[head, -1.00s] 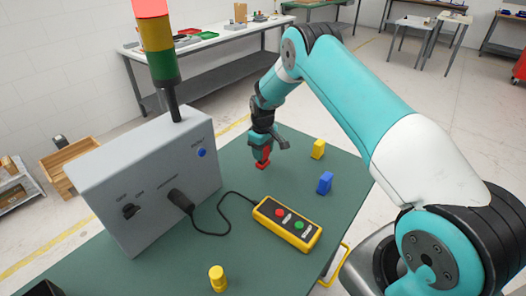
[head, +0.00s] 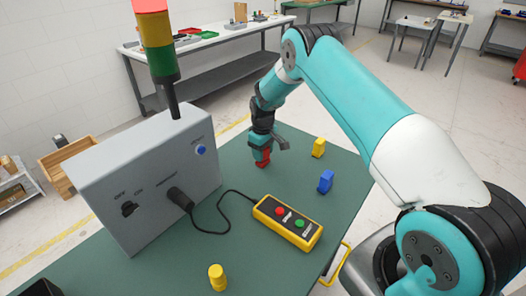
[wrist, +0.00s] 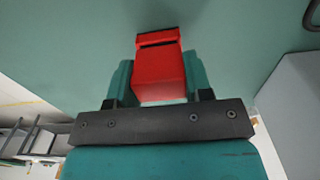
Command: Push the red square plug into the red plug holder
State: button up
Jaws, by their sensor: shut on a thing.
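My gripper (head: 262,148) points down over the far part of the green table. It is shut on a red block, which I take for the red square plug (head: 263,159). In the wrist view the plug (wrist: 160,75) sits between the two teal fingers of my gripper (wrist: 157,82). A red end part with a dark slot or gap (wrist: 158,41) shows beyond the plug's body. I cannot tell whether this is the plug's own end or the red plug holder. How far the plug is seated is also unclear.
A grey control box (head: 150,185) with a signal tower (head: 160,50) stands left of my gripper. A yellow button box (head: 287,222) with a cable lies in front. A yellow block (head: 318,148) and a blue one (head: 325,181) stand to the right, a yellow piece (head: 217,277) near the front.

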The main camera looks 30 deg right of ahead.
jog(key=shift+f+b, duration=0.3)
jog(key=shift+f, duration=0.1)
jog(key=o, duration=1.3)
jog(key=shift+c, duration=0.2)
jog(key=shift+r, duration=0.15)
jog(key=shift+r+p, duration=1.6)
jog(key=shift+r, duration=1.25)
